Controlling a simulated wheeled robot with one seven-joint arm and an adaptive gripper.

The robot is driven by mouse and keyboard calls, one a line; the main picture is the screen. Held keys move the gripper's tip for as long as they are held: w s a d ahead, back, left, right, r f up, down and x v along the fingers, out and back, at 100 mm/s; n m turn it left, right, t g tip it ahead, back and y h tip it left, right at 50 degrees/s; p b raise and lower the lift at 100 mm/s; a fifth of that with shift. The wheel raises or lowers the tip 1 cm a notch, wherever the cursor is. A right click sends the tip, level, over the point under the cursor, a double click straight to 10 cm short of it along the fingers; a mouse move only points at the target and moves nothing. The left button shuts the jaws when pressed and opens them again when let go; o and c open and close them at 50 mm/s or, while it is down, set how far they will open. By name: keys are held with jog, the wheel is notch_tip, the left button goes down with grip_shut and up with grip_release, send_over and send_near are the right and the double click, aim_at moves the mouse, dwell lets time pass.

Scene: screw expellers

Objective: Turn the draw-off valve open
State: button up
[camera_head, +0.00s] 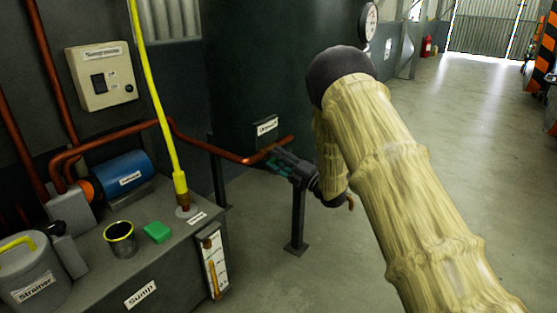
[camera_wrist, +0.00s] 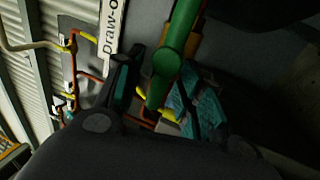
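The draw-off valve's green lever (camera_wrist: 165,70) shows in the wrist view beside a white label (camera_wrist: 115,30) whose readable part says "Draw-o". My gripper (camera_wrist: 158,88) has a teal-padded finger on either side of the lever, and gaps seem to show between pads and lever. In the head view my gripper (camera_head: 273,158) is at the copper pipe's end, low on the dark tank (camera_head: 245,80). The tank's label (camera_head: 267,126) is just above it. The lever cannot be made out in the head view, where my gripper and arm cover that spot.
A copper pipe (camera_head: 215,148) runs from the blue pump (camera_head: 121,176) to the tank. A grey post (camera_head: 299,215) stands below my gripper. The sump (camera_head: 160,270) at left carries a green block (camera_head: 158,232) and a dark cup (camera_head: 120,239).

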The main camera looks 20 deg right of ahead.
jog(key=v, duration=1.2)
dwell(0.4)
jog(key=s+a+f+m+g+h, duration=0.15)
jog(key=s+f+m+h, duration=0.3)
jog(key=f, duration=0.55)
jog(key=s+a+f+m+g+h, duration=0.1)
jog(key=s+f+m+g+h, duration=0.15)
jog(key=s+f+m, duration=0.5)
jog(key=s+a+f+m+g+h, duration=0.1)
jog(key=s+f+m+h, duration=0.3)
jog(key=f, duration=0.7)
jog(key=s+a+f+m+g+h, duration=0.1)
jog(key=s+a+f+m+g, duration=0.2)
jog(key=s, duration=0.9)
jog(key=s+a+f+m+g, duration=0.1)
jog(key=s+f+m+g, duration=0.35)
jog(key=s, duration=0.75)
jog(key=s+a+f+m+g+h, duration=0.1)
jog(key=s+a+f+m+g, duration=0.2)
jog(key=s, duration=0.9)
notch_tip(320, 180, up, 37)
jog(key=d+g+p, duration=0.1)
jog(key=p, duration=3.6)
jog(key=shift+s, duration=0.35)
